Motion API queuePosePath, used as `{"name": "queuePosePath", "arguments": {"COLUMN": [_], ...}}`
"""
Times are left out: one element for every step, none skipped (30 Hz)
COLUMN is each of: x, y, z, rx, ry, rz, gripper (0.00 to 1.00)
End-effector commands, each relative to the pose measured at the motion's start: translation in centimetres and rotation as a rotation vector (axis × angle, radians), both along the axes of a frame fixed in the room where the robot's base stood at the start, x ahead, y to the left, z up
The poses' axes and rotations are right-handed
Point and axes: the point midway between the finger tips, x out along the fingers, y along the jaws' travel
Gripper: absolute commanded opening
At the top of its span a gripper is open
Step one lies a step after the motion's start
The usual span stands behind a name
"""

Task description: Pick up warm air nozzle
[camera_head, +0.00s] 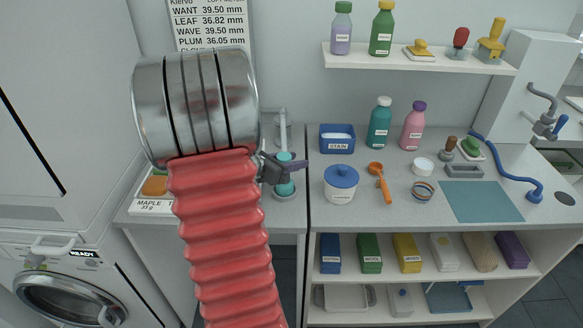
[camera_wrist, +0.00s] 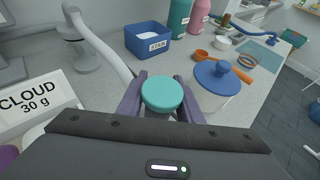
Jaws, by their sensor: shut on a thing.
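The warm air nozzle appears to be the teal piece (camera_head: 285,187) on the counter left of the gap, above a grey round base. In the wrist view its round teal top (camera_wrist: 162,93) sits between the purple fingers of my gripper (camera_wrist: 160,98). A pale hose (camera_wrist: 103,47) runs from a grey stand (camera_wrist: 83,53) toward it. In the head view my gripper (camera_head: 287,168) reaches in from the left and is shut around the teal piece. Whether the piece is clear of its base cannot be told.
A white jar with a blue lid (camera_head: 341,183) stands close on the right. A blue STAIN bin (camera_head: 337,138) is behind it. An orange scoop (camera_head: 379,182) and a teal mat (camera_head: 481,201) lie farther right. A CLOUD card (camera_wrist: 38,103) stands at left.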

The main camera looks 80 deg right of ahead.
Motion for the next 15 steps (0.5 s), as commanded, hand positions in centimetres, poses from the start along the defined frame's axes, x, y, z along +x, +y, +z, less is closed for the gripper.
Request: {"name": "queuePosePath", "arguments": {"x": [0.0, 0.0, 0.0, 0.0, 0.0, 0.0, 0.0, 0.0, 0.0, 0.0, 0.1, 0.0, 0.0, 0.0, 0.0], "y": [0.0, 0.0, -0.1, -0.1, 0.0, 0.0, 0.0, -0.1, 0.0, 0.0, -0.1, -0.1, 0.0, 0.0, 0.0], "z": [0.6, 1.0, 1.4, 1.8, 2.3, 2.9, 3.4, 4.0, 4.6, 5.2, 5.8, 6.4, 6.9, 7.3, 7.9], "rx": [-0.004, -0.005, -0.005, -0.006, -0.006, -0.006, -0.006, -0.007, -0.006, -0.006, -0.007, -0.007, -0.006, -0.006, -0.006], "ry": [-0.003, -0.004, -0.003, -0.004, -0.004, -0.005, -0.004, -0.005, -0.005, -0.005, -0.004, -0.004, -0.005, -0.004, -0.004], "rz": [-0.001, -0.001, 0.0, 0.0, 0.0, -0.001, 0.0, 0.0, -0.001, -0.001, 0.0, -0.001, -0.001, 0.0, 0.0], "gripper": [0.0, 0.0, 0.0, 0.0, 0.0, 0.0, 0.0, 0.0, 0.0, 0.0, 0.0, 0.0, 0.0, 0.0, 0.0]}}
